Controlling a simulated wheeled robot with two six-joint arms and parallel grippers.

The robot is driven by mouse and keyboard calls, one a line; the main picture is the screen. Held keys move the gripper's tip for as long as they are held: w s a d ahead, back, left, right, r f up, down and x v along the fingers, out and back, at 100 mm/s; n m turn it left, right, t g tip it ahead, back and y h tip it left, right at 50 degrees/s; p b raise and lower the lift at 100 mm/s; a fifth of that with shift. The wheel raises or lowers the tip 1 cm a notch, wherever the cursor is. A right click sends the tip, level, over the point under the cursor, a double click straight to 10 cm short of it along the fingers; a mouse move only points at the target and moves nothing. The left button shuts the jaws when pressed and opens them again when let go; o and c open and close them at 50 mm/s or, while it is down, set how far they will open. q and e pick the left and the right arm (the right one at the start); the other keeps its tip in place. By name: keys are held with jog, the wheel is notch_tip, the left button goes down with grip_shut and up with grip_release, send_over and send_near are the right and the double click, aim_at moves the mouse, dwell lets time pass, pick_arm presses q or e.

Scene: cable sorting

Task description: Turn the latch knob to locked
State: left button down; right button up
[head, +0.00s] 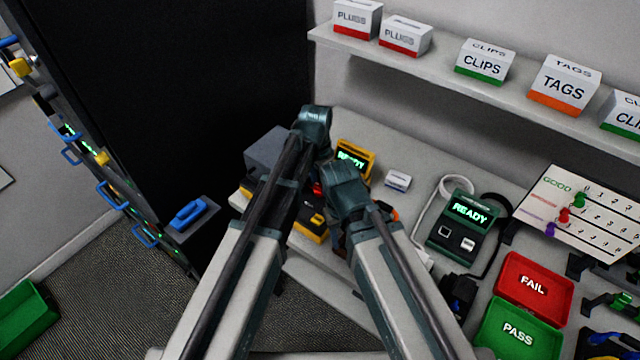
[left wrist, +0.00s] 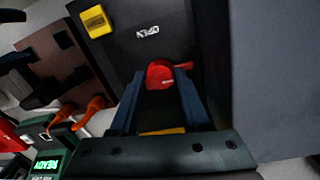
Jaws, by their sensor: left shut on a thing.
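The latch knob is red and sits on a dark panel marked OPEN (left wrist: 147,32) in the left wrist view. My left gripper (left wrist: 160,88) has a finger on each side of the red knob (left wrist: 160,74) and is shut on it. The knob's pointed side faces right in that view, just below the word OPEN. In the head view only a small red patch (head: 318,188) shows between my two arms, and my left gripper's fingertips are hard to make out. My right arm reaches in beside it; its fingertips are hidden.
A yellow READY device (head: 355,158) and a green READY tester (head: 463,228) stand on the bench. Red FAIL (head: 534,284) and green PASS trays (head: 520,330) lie at right. A dark rack (head: 200,90) stands left; a shelf (head: 450,78) holds labelled boxes.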

aim_at(317, 183)
pick_arm(q)
jog(key=shift+w+a, duration=0.1)
jog(key=shift+c, duration=2.2)
grip_release()
pick_arm(e)
jog(key=shift+a, duration=0.1)
pick_arm(q)
jog(key=shift+r, duration=0.1)
pick_arm(e)
jog(key=shift+r, duration=0.15)
pick_arm(q)
notch_tip(317, 183, up, 14)
jog(key=p, duration=1.3)
jog(key=shift+w+a+f+p, duration=0.25)
jog(key=shift+p, duration=0.15)
pick_arm(e)
notch_tip(317, 183, up, 14)
jog(key=shift+f, duration=0.25)
